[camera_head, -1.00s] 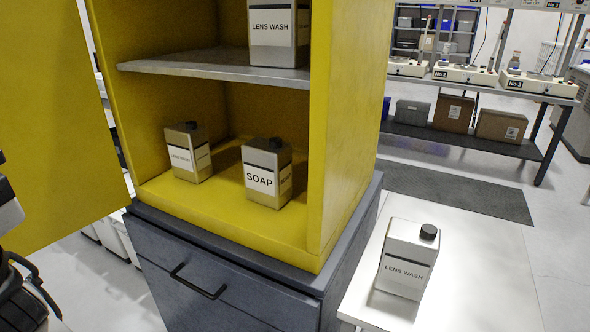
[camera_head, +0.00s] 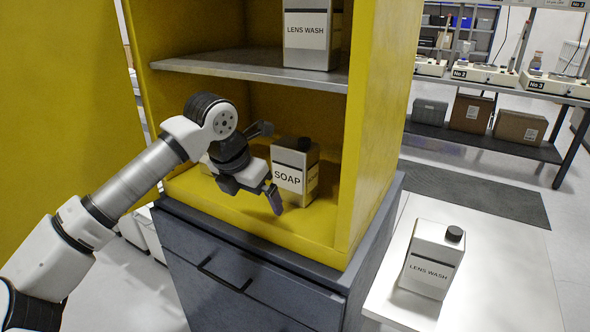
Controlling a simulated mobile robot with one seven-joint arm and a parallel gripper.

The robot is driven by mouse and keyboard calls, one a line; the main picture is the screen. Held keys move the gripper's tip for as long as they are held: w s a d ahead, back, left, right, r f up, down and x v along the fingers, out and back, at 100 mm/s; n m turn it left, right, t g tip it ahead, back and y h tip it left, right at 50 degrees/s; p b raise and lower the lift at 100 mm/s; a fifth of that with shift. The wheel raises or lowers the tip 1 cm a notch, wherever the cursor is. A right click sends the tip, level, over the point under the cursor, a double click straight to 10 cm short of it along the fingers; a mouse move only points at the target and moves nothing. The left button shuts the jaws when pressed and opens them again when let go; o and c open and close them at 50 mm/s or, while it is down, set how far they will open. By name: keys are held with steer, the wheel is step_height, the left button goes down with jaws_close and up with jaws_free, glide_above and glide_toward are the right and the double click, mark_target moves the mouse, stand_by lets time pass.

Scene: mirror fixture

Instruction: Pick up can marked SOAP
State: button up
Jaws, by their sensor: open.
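The can marked SOAP (camera_head: 297,172) stands upright on the floor of the yellow cabinet (camera_head: 371,130), at the right of the lower compartment. It is metallic with a black cap and a white label. My gripper (camera_head: 270,163) is open at the can's left side, one finger near the top and one low in front. I cannot tell whether it touches the can. A second can (camera_head: 205,160) in the same compartment is almost wholly hidden behind my arm.
A LENS WASH can (camera_head: 312,35) stands on the grey shelf (camera_head: 240,68) above. Another LENS WASH can (camera_head: 433,260) stands on the white table (camera_head: 500,265) at right. The open yellow door (camera_head: 65,120) is at left. Grey drawers (camera_head: 235,275) are below.

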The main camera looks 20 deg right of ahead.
mark_target(287, 182)
steer(key=w+d, duration=0.1)
steer(key=d, duration=0.1)
steer(key=w+d+p, duration=0.1)
steer(key=d, duration=0.1)
steer(key=w+d+p, duration=0.1)
steer(key=w+d, duration=0.1)
steer(key=shift+w, duration=0.1)
steer(key=w+d, duration=0.1)
steer(key=w+d+p, duration=0.1)
steer(key=d, duration=0.1)
steer(key=shift+d, duration=0.1)
steer(key=shift+x, duration=1.45)
steer(key=shift+c, duration=0.4)
steer(key=c, duration=1.2)
steer(key=shift+c, duration=0.2)
steer(key=shift+r, duration=0.15)
